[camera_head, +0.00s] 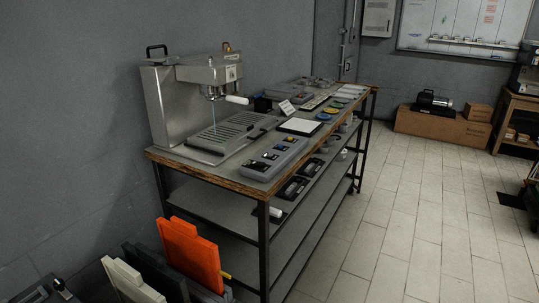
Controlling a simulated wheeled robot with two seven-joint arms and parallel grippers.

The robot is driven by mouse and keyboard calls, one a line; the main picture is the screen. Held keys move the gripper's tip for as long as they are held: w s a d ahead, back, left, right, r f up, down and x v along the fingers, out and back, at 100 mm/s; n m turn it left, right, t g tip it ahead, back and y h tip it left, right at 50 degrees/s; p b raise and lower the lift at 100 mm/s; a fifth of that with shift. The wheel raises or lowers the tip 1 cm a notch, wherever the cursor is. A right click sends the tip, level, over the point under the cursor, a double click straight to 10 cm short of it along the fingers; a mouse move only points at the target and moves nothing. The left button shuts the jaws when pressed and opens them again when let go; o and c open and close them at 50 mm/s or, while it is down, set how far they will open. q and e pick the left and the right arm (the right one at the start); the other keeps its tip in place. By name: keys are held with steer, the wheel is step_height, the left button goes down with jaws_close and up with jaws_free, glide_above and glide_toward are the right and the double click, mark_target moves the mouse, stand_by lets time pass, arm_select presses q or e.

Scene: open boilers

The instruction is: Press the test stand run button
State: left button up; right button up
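The lettering is too small to read, so I cannot tell which button is the run button. Neither of my grippers shows in the view.
Orange (190,254) and white (131,281) panels stand on the floor by the bench's near end. More devices and papers lie along the bench, with shelves below. The tiled floor (420,220) to the right is clear. Cardboard boxes (440,124) sit at the back wall.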

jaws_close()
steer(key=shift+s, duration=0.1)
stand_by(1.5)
